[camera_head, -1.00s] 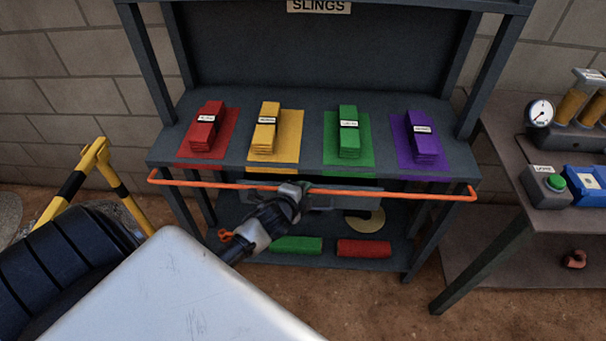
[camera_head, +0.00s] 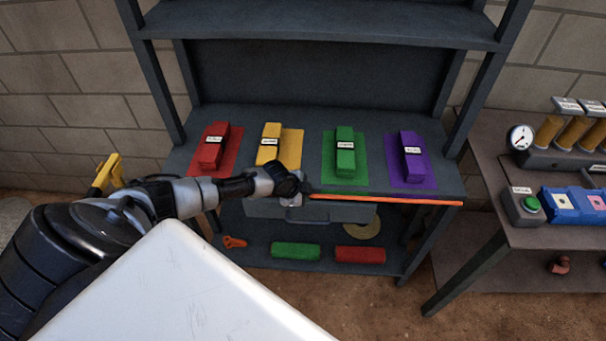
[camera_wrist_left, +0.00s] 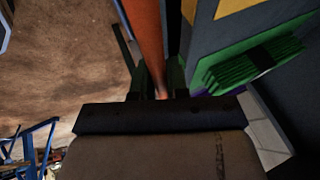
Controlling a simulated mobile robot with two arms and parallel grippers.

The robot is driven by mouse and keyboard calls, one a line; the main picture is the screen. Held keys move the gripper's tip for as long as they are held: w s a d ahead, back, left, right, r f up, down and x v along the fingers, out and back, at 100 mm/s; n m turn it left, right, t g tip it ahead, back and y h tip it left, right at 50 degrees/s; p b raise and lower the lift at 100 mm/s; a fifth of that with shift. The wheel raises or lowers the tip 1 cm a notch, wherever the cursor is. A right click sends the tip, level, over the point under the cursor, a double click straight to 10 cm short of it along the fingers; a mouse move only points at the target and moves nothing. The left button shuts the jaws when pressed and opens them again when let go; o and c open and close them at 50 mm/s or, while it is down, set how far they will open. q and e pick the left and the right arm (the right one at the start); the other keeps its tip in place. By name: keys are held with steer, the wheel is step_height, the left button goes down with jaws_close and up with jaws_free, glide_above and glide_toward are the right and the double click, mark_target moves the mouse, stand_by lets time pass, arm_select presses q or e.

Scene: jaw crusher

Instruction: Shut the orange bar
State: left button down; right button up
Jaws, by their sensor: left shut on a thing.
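The orange bar (camera_head: 400,200) runs along the front edge of the dark grey sling rack, close against it. Its right end shows near the rack's right post; its left part is hidden behind my left arm. My left gripper (camera_head: 303,190) is at the bar, near the middle of the rack front. In the left wrist view the bar (camera_wrist_left: 147,35) passes between the fingers of my left gripper (camera_wrist_left: 160,80), which is shut on it. My right gripper is not in view.
Red (camera_head: 213,150), yellow (camera_head: 268,146), green (camera_head: 345,155) and purple (camera_head: 411,155) slings lie on the shelf (camera_head: 310,120). A drawer (camera_head: 340,212) is under it. A side table at right holds a green-button box (camera_head: 523,205) and a gauge (camera_head: 519,137).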

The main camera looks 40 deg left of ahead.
arm_select(q)
steer(key=shift+w+a+r+n+g+h+b, duration=0.1)
steer(key=shift+w+a+n+g+h+b, duration=0.3)
steer(key=shift+g+b, duration=0.85)
steer(key=shift+w+a+r+n+g+h+b, duration=0.1)
steer(key=shift+w+g+h+b, duration=0.4)
steer(key=shift+b, duration=1.3)
steer(key=shift+w+a+r+n+g+h+b, duration=0.2)
steer(key=shift+g+h+b, duration=0.5)
steer(key=shift+g+b, duration=0.6)
steer(key=shift+f+t, duration=0.1)
steer(key=shift+t, duration=0.15)
steer(key=c, duration=1.1)
jaws_free()
steer(key=shift+w, duration=0.1)
steer(key=shift+c, duration=0.2)
steer(key=b+v, duration=0.1)
steer(key=v, duration=0.9)
steer(key=shift+r+b, duration=0.35)
steer(key=shift+a, duration=0.15)
